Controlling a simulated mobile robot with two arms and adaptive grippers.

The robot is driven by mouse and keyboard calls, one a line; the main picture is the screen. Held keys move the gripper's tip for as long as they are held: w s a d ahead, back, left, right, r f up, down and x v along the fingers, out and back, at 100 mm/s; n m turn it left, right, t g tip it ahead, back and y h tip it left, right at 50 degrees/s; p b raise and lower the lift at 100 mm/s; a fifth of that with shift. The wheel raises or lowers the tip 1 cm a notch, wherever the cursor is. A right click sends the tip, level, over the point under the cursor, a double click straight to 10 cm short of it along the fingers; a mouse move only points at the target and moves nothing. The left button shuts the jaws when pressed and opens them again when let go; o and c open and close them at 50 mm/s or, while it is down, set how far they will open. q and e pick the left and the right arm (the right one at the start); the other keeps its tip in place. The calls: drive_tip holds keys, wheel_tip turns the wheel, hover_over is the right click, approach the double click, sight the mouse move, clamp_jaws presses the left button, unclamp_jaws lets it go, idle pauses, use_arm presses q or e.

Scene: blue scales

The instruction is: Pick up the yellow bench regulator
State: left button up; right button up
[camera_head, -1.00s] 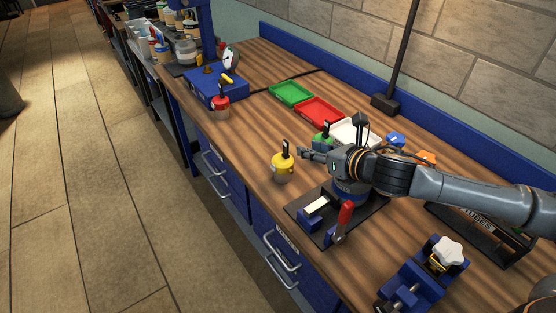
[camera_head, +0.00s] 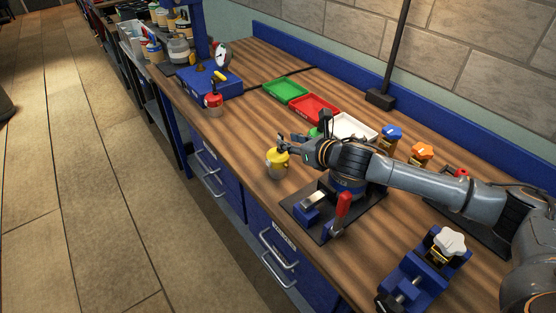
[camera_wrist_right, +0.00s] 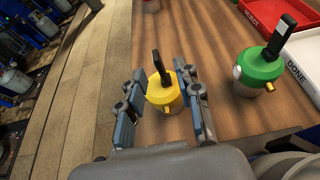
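The yellow bench regulator (camera_head: 277,164) stands upright near the front edge of the wooden bench. It has a yellow top, a metal body and a black upright handle. My right gripper (camera_head: 284,146) is at it in the head view. In the right wrist view, the yellow regulator (camera_wrist_right: 163,92) sits between the two fingers of my right gripper (camera_wrist_right: 163,106). The fingers are spread to either side of it, and I see no clear grip. My left gripper is in neither view.
A green regulator (camera_wrist_right: 260,66) stands close by, partly hidden behind my right gripper in the head view. A red one (camera_head: 214,104) stands farther left. Green (camera_head: 286,90), red (camera_head: 315,108) and white (camera_head: 353,127) trays lie behind. A red-handled clamp (camera_head: 341,212) is nearby.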

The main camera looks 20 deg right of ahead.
sight(283, 139)
drive_tip(key=p+x, duration=0.1)
drive_tip(key=x, duration=0.4)
drive_tip(key=shift+a, duration=0.1)
clamp_jaws()
